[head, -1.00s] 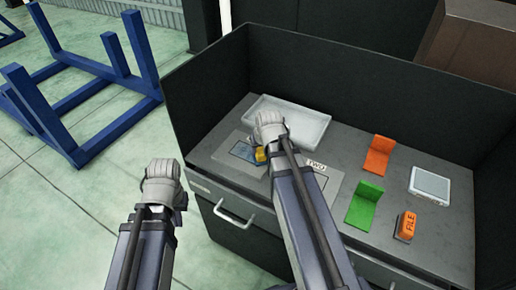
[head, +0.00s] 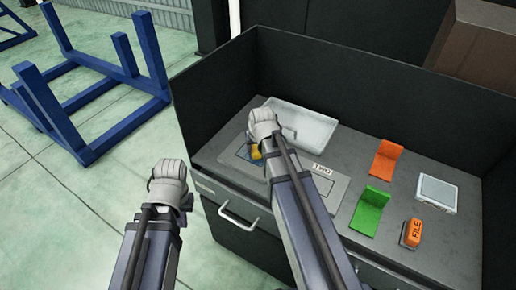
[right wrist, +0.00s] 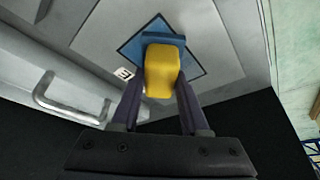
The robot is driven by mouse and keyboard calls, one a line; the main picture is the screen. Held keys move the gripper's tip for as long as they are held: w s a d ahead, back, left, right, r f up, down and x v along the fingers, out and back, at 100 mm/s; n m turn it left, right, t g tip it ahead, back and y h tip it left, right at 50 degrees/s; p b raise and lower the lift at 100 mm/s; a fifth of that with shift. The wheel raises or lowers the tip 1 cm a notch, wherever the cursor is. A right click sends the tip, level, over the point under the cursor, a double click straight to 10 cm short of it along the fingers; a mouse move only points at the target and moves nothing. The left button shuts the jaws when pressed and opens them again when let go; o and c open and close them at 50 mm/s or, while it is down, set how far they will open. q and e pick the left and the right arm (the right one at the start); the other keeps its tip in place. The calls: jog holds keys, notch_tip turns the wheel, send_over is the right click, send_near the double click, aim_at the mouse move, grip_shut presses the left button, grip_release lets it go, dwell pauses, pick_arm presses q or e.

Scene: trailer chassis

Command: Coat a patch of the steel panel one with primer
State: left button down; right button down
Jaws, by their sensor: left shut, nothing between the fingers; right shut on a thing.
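My right gripper (head: 257,146) is shut on a yellow-handled applicator with a blue pad (right wrist: 160,68). In the right wrist view the pad lies over a dark-outlined blue square (right wrist: 133,47) on a grey steel panel (right wrist: 215,30). Whether the pad touches the panel cannot be told. A small label (right wrist: 124,73), partly hidden, is at the panel's edge. In the head view my right forearm and hand hide part of the panel and square. A second panel marked TWO (head: 330,183) lies to the right. My left gripper (head: 168,168) is shut and empty, left of the bench.
A pale tray (head: 318,133) stands behind the panels. An orange bracket (head: 386,160), a green bracket (head: 370,208), a grey-white box (head: 437,192) and an orange block marked FILE (head: 412,234) are on the right. Dark walls rise around the bench (head: 400,110). A blue frame (head: 95,80) stands on the floor.

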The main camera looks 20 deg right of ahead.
jog(key=shift+w+a, duration=1)
jog(key=shift+w, duration=0.3)
jog(key=shift+w+a, duration=0.1)
jog(key=shift+w+a, duration=1.1)
jog(key=shift+w, duration=0.2)
jog(key=shift+w+d, duration=0.25)
jog(key=shift+s+d, duration=0.6)
jog(key=shift+s, duration=0.2)
jog(key=shift+s+d, duration=0.55)
jog(key=shift+s, duration=0.25)
